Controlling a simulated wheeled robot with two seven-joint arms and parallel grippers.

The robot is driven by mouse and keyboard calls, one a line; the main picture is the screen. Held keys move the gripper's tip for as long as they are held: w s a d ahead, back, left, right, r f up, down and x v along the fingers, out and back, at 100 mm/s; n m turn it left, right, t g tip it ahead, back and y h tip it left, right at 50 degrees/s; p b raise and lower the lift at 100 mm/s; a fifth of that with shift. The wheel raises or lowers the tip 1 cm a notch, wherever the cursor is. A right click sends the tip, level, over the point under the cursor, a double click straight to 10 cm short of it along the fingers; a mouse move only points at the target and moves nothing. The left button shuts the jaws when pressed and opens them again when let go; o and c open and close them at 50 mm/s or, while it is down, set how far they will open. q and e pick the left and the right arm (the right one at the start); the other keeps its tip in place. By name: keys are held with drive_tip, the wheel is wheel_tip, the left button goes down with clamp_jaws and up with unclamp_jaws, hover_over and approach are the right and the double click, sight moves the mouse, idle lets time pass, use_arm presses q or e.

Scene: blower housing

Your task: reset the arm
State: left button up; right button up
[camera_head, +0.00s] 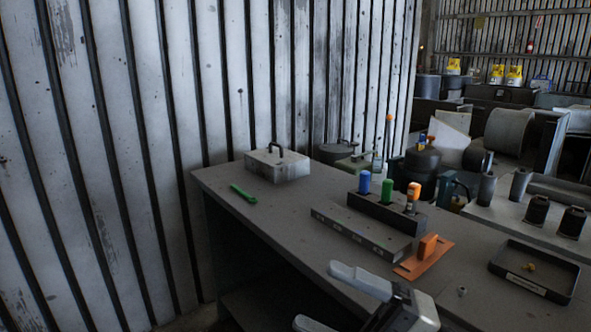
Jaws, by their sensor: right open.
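My right gripper (317,295) reaches in from the bottom of the head view, over the near edge of the grey workbench (290,220). Its two pale fingers are apart and nothing shows between them. The lower finger is partly cut off by the bottom edge of the picture. The gripper is near the orange piece on the bench and apart from it. My left gripper is not in view.
The bench holds a metal box (277,166), a green tool (243,193), a dark rack (386,213) with coloured handles, a long grey block (360,234), an orange stand (424,257), a nut (462,291) and a black tray (535,274). A corrugated wall (200,120) stands behind.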

drive_tip(key=w+d+f+m+t+h+b, duration=0.1)
drive_tip(key=d+f+m+t+h, duration=0.2)
drive_tip(key=f+m+t+h, duration=0.6)
drive_tip(key=w+d+f+m+t+h+b, duration=0.15)
drive_tip(key=d+f+m+t+h, duration=0.4)
drive_tip(key=m, duration=0.85)
drive_tip(key=s+f+m+g+h, duration=0.1)
drive_tip(key=s+f+m+g, duration=0.1)
drive_tip(key=f, duration=0.4)
drive_tip(key=s+f+m+g+h, duration=0.1)
drive_tip(key=s+f+m+g, duration=0.2)
drive_tip(key=s+f, duration=0.2)
drive_tip(key=s+f+m+g+h+b, duration=0.1)
drive_tip(key=s+f+m+g+h, duration=0.1)
drive_tip(key=f, duration=0.6)
drive_tip(key=shift+s+d+f+m+g, duration=0.25)
drive_tip(key=shift+s+d+g, duration=0.2)
drive_tip(key=shift+s+g, duration=0.4)
